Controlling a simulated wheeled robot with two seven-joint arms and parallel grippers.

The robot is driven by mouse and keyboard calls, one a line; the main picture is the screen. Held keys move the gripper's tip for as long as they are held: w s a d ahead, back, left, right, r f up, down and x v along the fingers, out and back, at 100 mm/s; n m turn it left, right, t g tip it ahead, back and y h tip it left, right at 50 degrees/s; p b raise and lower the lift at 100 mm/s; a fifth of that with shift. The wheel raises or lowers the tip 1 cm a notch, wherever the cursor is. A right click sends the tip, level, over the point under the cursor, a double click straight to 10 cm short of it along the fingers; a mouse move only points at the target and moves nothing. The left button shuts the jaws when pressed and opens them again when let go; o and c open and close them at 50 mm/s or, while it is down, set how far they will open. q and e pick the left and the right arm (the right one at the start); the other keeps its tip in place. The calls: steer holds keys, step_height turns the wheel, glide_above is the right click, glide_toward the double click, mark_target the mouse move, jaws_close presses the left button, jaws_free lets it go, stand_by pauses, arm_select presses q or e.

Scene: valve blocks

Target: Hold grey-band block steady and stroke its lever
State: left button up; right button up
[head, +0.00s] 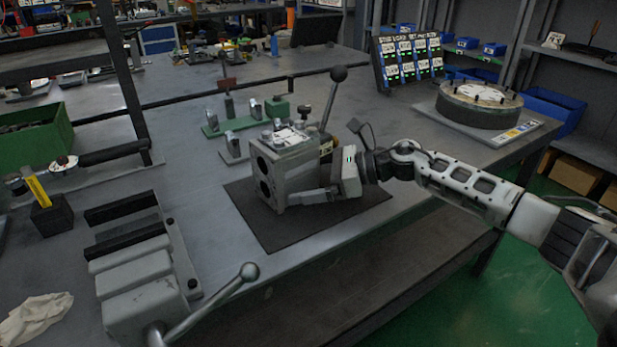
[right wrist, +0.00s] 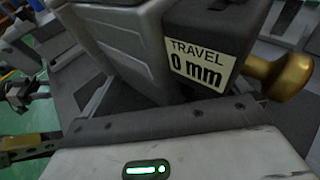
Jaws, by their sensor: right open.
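A grey valve block (head: 283,170) stands upright on a dark mat (head: 258,224), with two dark round ports on its left face. Its lever (head: 329,105) rises from behind, tilted right, with a black ball knob on top. I cannot make out a grey band. My right gripper (head: 316,188) is open, low at the block's right side; one finger lies along its near lower side and the other is hidden. In the right wrist view the block (right wrist: 120,45) is close up, with a label (right wrist: 198,66) reading "TRAVEL 0 mm" and a brass knob (right wrist: 288,75). My left gripper is out of view.
A vise (head: 140,285) with a ball-ended handle is at the front left. Green and grey fixtures (head: 228,122) stand behind the block. A round gauge (head: 480,100) and a card board (head: 408,60) are at the back right. The bench's near edge is close by.

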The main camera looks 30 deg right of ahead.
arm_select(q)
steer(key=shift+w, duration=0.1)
arm_select(e)
steer(key=v, duration=1.2)
steer(key=shift+r, duration=0.1)
steer(key=shift+s, duration=0.1)
